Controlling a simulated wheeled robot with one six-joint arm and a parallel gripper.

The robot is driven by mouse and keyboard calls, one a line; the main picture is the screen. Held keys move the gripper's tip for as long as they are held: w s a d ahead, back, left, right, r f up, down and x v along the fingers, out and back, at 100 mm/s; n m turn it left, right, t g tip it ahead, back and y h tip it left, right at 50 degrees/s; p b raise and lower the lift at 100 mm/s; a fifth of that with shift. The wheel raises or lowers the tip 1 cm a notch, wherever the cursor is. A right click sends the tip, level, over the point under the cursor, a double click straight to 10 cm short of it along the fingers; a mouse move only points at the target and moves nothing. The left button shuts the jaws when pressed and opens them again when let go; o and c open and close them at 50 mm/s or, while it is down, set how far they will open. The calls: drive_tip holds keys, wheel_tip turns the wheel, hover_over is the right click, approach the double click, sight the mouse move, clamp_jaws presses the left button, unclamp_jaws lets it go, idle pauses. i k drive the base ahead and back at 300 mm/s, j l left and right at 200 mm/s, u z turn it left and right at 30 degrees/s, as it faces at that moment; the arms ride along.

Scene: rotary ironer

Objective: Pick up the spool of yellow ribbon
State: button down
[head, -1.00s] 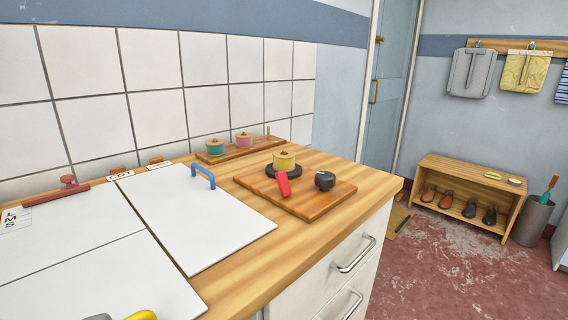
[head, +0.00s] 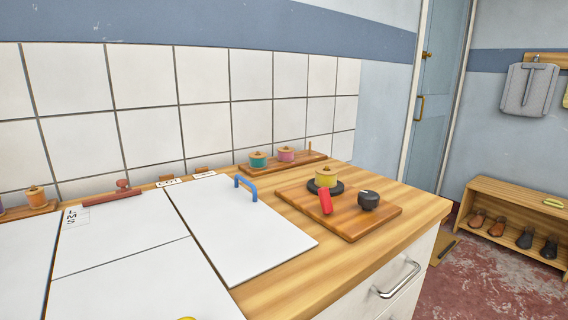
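My gripper is not in view.
A white panel (head: 235,228) with a blue handle (head: 246,188) lies left of the board. A wooden rack (head: 300,162) behind holds a teal spool (head: 258,160) and a pink spool (head: 286,155). An orange spool (head: 36,197) is far left. The counter's right end is clear.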

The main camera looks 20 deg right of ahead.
sight(322, 179)
drive_tip(key=i+l, duration=0.15)
drive_tip(key=l, duration=0.2)
drive_tip(key=i+l, duration=0.15)
drive_tip(key=l, duration=0.15)
drive_tip(key=i+l, duration=0.2)
drive_tip(key=l, duration=0.15)
drive_tip(key=i+l, duration=0.15)
drive_tip(key=l, duration=0.2)
drive_tip(key=i+l+u, duration=0.1)
drive_tip(key=l, duration=0.25)
drive_tip(key=i, duration=0.05)
